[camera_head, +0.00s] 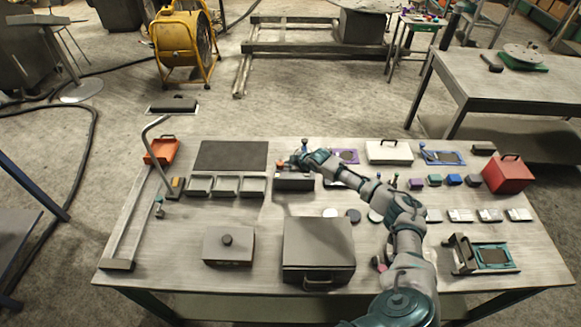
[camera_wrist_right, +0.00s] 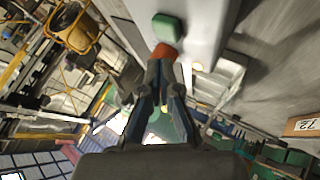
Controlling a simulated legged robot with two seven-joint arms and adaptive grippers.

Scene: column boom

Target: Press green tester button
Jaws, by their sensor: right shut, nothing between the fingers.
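The green button (camera_wrist_right: 167,27) shows in the right wrist view as a rounded green block on a grey surface, just beyond my right fingertips. An orange-red piece (camera_wrist_right: 163,52) lies between the button and the fingertips; I cannot tell whether they touch. My right gripper (camera_wrist_right: 161,62) is shut and empty, with its fingers together. In the head view, my right gripper (camera_head: 297,160) is over the back edge of a dark box (camera_head: 293,184), likely the tester. The green button is not clear there, as the gripper and arm cover that area. My left gripper is not in view.
Left of the dark box stand several open bins (camera_head: 226,186) and a dark mat (camera_head: 231,155). A grey lidded case (camera_head: 318,245) is in front. A white case (camera_head: 389,152) and a red box (camera_head: 507,175) stand to the right.

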